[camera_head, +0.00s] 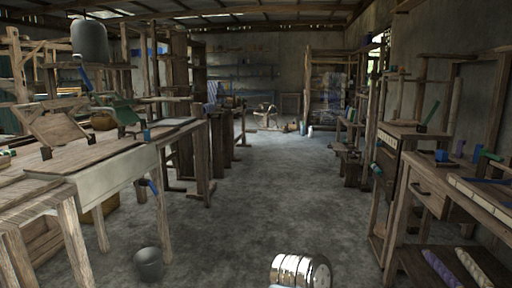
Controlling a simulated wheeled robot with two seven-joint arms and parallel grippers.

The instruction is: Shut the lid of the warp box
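I cannot say for certain which thing is the warp box. On the left workbench (112,178), a tilted wooden panel or frame (58,127) leans up at an angle. Whether it is the lid of a box is too small to tell. A wooden bench with a drawer-like front (428,192) stands at the right, and no raised lid can be made out on it.
A clear concrete aisle (262,190) runs down the middle. A grey bucket (148,264) stands on the floor by the left workbench. A grey rounded vessel (89,41) is at the upper left. Wooden loom frames line both sides. Shelves (243,72) stand at the back.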

